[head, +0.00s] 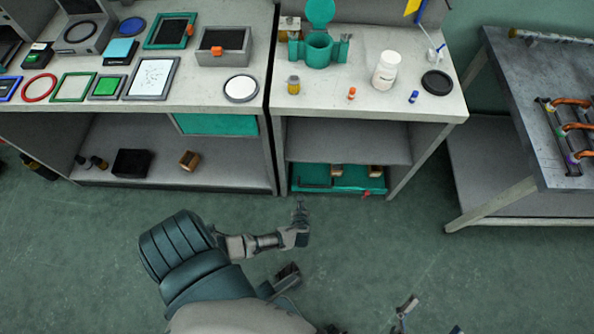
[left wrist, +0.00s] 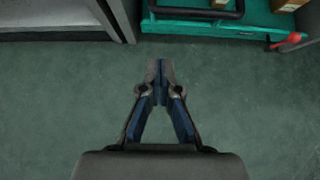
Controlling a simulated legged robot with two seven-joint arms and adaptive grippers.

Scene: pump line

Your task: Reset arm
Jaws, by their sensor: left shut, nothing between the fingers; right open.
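My left gripper (head: 301,206) is out over the green floor, just in front of the workbench. In the left wrist view its fingers (left wrist: 160,68) are closed together, with nothing between them. My right gripper (head: 432,318) shows at the bottom edge of the head view. Its fingertips are apart and empty, and the rest of it is cut off by the frame. Neither gripper touches the bench or any object.
The right workbench (head: 330,110) holds a teal cup-shaped fixture (head: 318,48), a white bottle (head: 385,71) and small parts. A teal tray (head: 315,177) lies on its lower shelf. A grey table (head: 500,80) with copper pipes stands right. The floor (head: 400,235) is clear.

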